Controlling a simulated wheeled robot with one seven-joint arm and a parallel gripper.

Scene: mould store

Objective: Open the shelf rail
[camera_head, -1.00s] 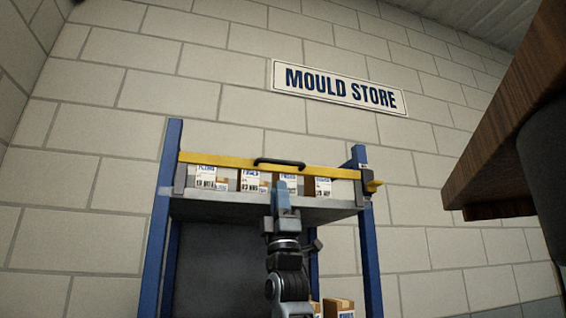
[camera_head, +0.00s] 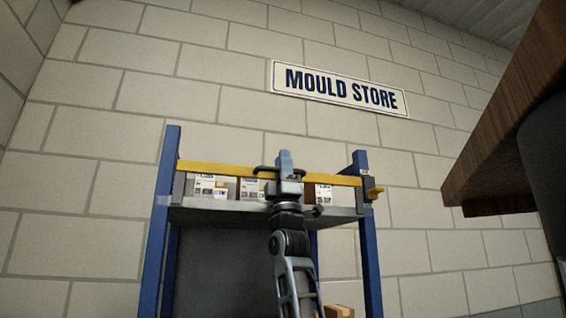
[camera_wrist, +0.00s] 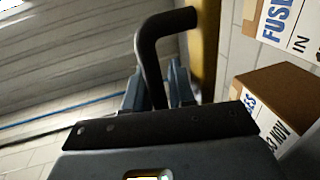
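The shelf rail (camera_head: 222,169) is a yellow bar across the front of the shelf, between two blue posts. Its black handle (camera_head: 260,172) is mostly covered by my gripper (camera_head: 285,163) in the head view. In the wrist view the black handle (camera_wrist: 150,60) runs between the blue-grey fingers of my gripper (camera_wrist: 157,88), with one finger on each side. I cannot tell whether both fingers press on it. The rail also shows as a yellow strip (camera_wrist: 207,45) beside the handle.
Labelled boxes (camera_head: 205,187) stand on the shelf board (camera_head: 225,212) behind the rail. A cardboard box (camera_wrist: 268,100) is close on the right in the wrist view. A brown wooden edge (camera_head: 500,165) hangs at the right of the head view.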

